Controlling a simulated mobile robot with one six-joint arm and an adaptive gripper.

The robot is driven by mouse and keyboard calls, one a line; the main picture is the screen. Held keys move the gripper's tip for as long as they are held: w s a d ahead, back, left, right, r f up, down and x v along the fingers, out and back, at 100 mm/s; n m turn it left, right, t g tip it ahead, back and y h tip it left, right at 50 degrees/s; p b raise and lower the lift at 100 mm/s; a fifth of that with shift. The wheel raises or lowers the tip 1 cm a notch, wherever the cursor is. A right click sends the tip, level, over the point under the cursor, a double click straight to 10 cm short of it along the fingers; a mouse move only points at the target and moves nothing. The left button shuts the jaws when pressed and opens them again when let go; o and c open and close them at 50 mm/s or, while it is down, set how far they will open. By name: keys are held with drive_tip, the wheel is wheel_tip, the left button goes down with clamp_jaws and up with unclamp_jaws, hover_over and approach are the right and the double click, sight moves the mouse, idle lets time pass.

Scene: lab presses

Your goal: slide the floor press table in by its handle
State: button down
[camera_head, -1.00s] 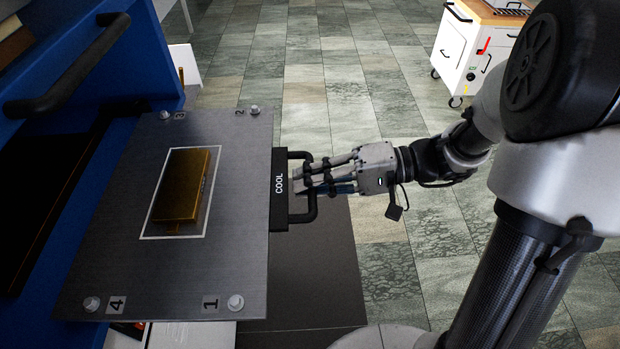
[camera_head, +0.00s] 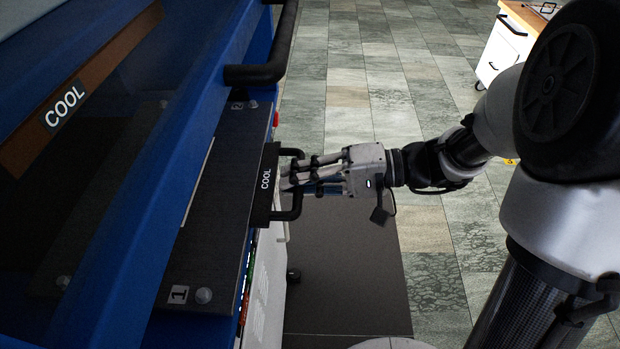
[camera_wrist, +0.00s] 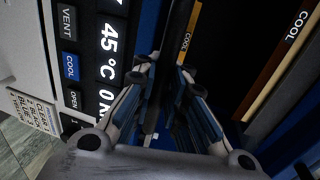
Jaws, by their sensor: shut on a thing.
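The floor press table (camera_head: 219,190) is a dark grey plate with a bolt and a "1" label at its near corner. Most of it lies inside the blue press (camera_head: 220,100), with a strip still showing outside the opening. Its black handle (camera_head: 290,215) sits on a block marked COOL at the table's right edge. My gripper (camera_head: 290,180) is shut on the handle from the right. In the wrist view my fingers (camera_wrist: 165,95) close around a dark bar, partly hidden between them.
A black bar handle (camera_head: 265,73) is on the press front above the table. The wrist view shows a control panel (camera_wrist: 90,50) with VENT, COOL and OPEN buttons. A white wheeled cabinet (camera_head: 505,45) stands at the back right. Tiled floor (camera_head: 360,80) is clear behind my arm.

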drive_tip(key=shift+w+a+r, duration=0.15)
drive_tip(key=shift+a+r, duration=0.05)
drive_tip(key=shift+a, duration=0.65)
drive_tip(key=c, duration=1.6)
unclamp_jaws()
drive_tip(key=shift+f, duration=0.1)
drive_tip(key=v, duration=1.2)
drive_tip(key=shift+c, duration=0.4)
